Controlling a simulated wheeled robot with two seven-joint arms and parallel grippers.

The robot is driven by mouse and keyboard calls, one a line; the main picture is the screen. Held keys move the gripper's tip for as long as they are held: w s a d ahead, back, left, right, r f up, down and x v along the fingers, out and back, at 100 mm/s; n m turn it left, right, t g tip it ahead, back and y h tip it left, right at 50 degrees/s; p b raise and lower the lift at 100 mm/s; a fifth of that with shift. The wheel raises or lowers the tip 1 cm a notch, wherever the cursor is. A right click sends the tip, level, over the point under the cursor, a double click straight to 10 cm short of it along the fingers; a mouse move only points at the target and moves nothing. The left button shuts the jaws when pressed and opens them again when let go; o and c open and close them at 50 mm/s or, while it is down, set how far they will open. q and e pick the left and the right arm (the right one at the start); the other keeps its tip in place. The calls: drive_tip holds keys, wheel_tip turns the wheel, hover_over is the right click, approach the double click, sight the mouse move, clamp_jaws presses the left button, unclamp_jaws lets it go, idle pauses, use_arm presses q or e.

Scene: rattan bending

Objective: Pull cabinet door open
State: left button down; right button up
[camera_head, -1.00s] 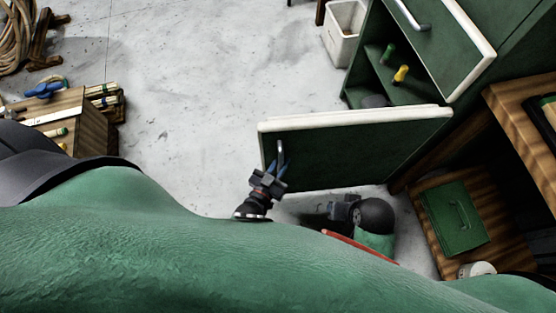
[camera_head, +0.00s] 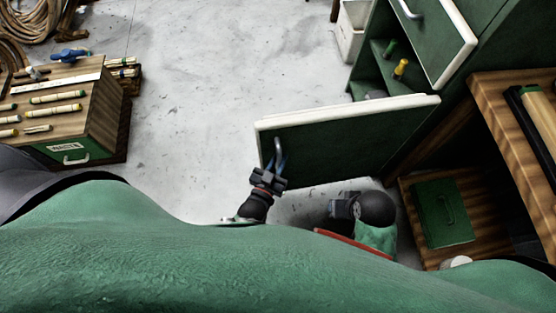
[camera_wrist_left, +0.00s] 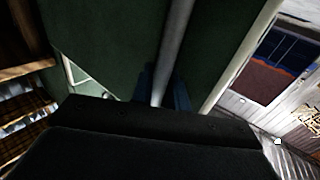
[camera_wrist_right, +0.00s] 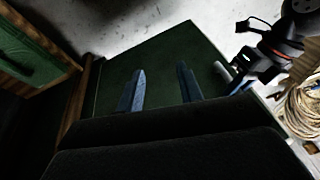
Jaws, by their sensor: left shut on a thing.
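The green cabinet door (camera_head: 345,145) with a white edge stands swung well out from the green cabinet (camera_head: 428,95), whose shelves show behind it. A metal handle (camera_head: 279,150) is near the door's free edge. My left gripper (camera_head: 277,167) is shut on this handle. In the left wrist view the handle (camera_wrist_left: 174,55) runs between the blue fingers. My right gripper sits low in front of the door in the head view, its fingers hidden there. In the right wrist view its blue fingers (camera_wrist_right: 160,88) are apart and empty, facing the green door panel (camera_wrist_right: 160,65).
A white bin (camera_head: 352,30) stands beside the cabinet. A wooden tool cart (camera_head: 75,110) is at left. A green box (camera_head: 443,214) lies on a wooden surface at right. Floor between is clear.

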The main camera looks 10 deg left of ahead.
use_arm(q)
drive_tip(key=shift+d+r, duration=0.1)
drive_tip(key=shift+d, duration=0.05)
